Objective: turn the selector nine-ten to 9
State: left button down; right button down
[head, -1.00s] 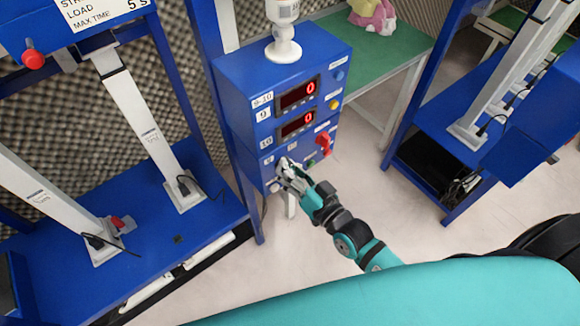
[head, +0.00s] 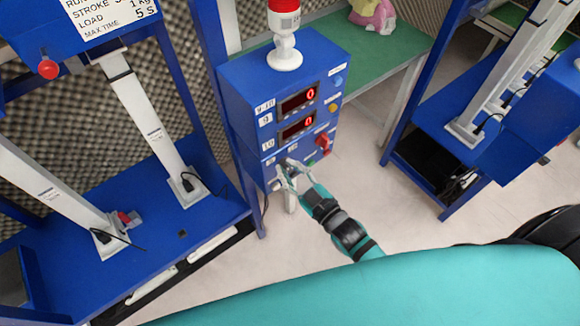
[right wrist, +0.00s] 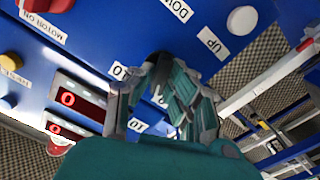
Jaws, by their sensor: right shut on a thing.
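The blue control box (head: 240,80) stands upright with two red displays, each reading 0. The selector knob (right wrist: 161,68) is a dark piece low on the box's front, seen in the right wrist view between my fingers and mostly hidden by them. Its pointer direction cannot be made out. My right gripper (head: 288,168) reaches up to the lower left of the panel, its fingers closed around the knob; it also shows in the right wrist view (right wrist: 150,90). My left gripper is not in view.
A red switch (head: 323,141) and small coloured buttons sit right of my gripper. White DOWN and UP buttons (right wrist: 242,20) are near the fingers. A red-topped lamp (head: 285,50) stands on the box. Blue machine frames (head: 165,225) stand either side; pale floor (head: 310,245) is open below.

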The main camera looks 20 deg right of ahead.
jog(key=shift+n, duration=0.6)
jog(key=c, duration=1.3)
grip_release()
jog(key=shift+s, duration=0.1)
jog(key=v, duration=1.1)
jog(key=shift+s+d, duration=0.1)
jog(key=shift+s, duration=0.3)
